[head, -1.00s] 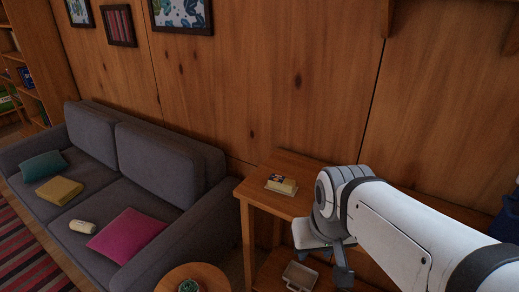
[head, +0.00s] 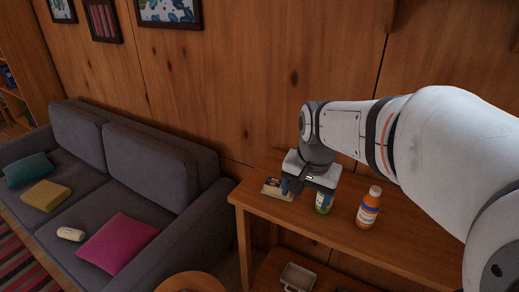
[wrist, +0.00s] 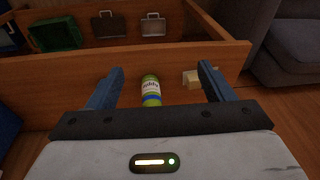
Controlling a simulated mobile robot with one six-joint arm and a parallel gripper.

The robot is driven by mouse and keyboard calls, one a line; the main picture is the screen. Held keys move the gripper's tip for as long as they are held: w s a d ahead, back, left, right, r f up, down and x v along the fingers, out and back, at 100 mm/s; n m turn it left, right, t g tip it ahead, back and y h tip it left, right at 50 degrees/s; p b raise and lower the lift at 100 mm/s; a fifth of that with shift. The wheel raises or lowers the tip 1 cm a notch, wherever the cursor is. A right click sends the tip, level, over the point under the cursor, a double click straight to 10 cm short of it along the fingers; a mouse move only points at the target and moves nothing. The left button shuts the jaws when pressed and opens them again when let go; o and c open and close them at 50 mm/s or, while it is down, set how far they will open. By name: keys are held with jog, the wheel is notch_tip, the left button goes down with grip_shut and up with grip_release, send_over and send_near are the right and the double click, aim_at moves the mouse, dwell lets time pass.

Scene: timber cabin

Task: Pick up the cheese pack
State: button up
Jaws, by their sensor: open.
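The cheese pack (head: 277,189), a small yellow and white block with a dark label, lies on the wooden table near its left end. My gripper (head: 305,186) is above the table, just right of the pack, and partly covers it in the head view. In the wrist view the open fingers (wrist: 160,80) have nothing held between them. The cheese pack (wrist: 191,79) shows there beyond the fingers, close to the right one. I cannot tell the exact height of the fingers above the table.
A green bottle (head: 323,203) stands close to the pack, under my gripper; in the wrist view it appears between the fingers (wrist: 151,92). An orange bottle (head: 368,208) stands further right on the table (head: 300,217). A grey sofa (head: 165,180) is to the left.

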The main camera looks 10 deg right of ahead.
jog(key=shift+o, duration=0.2)
jog(key=w+f+m+g, duration=0.1)
jog(key=w+f+m, duration=0.2)
jog(key=w+m, duration=0.5)
jog(key=w, duration=0.7)
jog(key=shift+f+m, duration=0.3)
jog(key=shift+f, duration=0.05)
jog(key=m+g, duration=0.1)
jog(key=m, duration=0.8)
send_over(279, 183)
jog(key=f, duration=1)
jog(key=shift+s+d+f, duration=0.1)
jog(key=shift+d, duration=0.2)
jog(key=shift+f, duration=0.35)
jog(key=f, duration=0.2)
jog(key=f+p, duration=0.1)
jog(key=f, duration=0.2)
jog(key=f+p, duration=0.1)
jog(key=f, duration=0.1)
jog(key=shift+a+f, duration=0.3)
jog(key=shift+a, duration=0.05)
jog(key=shift+c, duration=0.4)
jog(key=c, duration=1.2)
